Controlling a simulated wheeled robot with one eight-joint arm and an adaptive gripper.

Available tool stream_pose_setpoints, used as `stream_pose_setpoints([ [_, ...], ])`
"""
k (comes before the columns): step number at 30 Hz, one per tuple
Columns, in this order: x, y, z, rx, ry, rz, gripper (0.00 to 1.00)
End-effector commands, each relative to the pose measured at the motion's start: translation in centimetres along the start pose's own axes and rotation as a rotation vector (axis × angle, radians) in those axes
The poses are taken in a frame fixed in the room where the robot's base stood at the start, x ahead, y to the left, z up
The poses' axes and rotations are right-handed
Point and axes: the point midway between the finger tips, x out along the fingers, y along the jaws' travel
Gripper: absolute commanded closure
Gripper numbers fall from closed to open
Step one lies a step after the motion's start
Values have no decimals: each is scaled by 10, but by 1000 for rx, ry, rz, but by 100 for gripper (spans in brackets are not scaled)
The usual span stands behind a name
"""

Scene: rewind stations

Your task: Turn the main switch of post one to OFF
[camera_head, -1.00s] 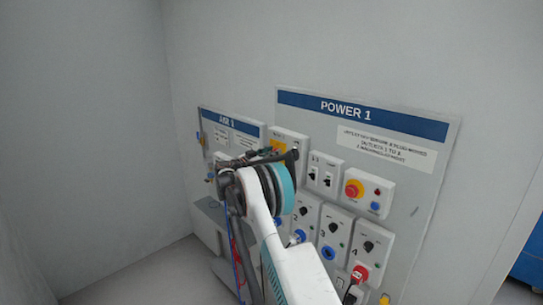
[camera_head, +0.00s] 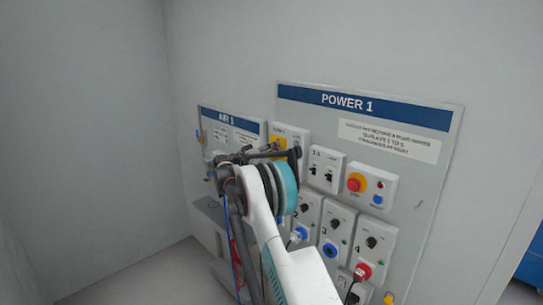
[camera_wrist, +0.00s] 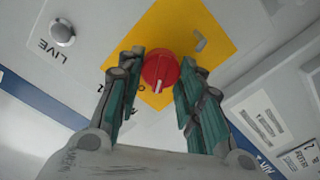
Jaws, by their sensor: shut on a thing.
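The main switch is a red round knob (camera_wrist: 160,70) with a white pointer mark on a yellow plate (camera_wrist: 203,30). In the wrist view the mark points toward the bottom of the picture. My gripper (camera_wrist: 160,82) has its green-padded fingers on both sides of the knob, shut on it. Some markings on the plate are partly covered by the fingers. In the head view the yellow plate (camera_head: 277,143) shows at the top left of the POWER 1 panel (camera_head: 425,180), and my gripper (camera_head: 270,154) covers the knob.
A LIVE lamp (camera_wrist: 62,33) is beside the yellow plate. Right of the switch are two breakers (camera_head: 322,172) and a red emergency button (camera_head: 356,183). Several outlets with small black switches sit below. The AIR 1 panel (camera_head: 245,128) is at the left.

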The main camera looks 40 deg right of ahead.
Motion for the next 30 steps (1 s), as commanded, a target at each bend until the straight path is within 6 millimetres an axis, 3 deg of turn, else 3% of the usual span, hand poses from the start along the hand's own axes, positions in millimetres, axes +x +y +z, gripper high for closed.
stream_pose_setpoints([
  [15,-1,-2,0,-326,1,-1,90],
  [30,-1,-2,-1,-382,2,-1,90],
])
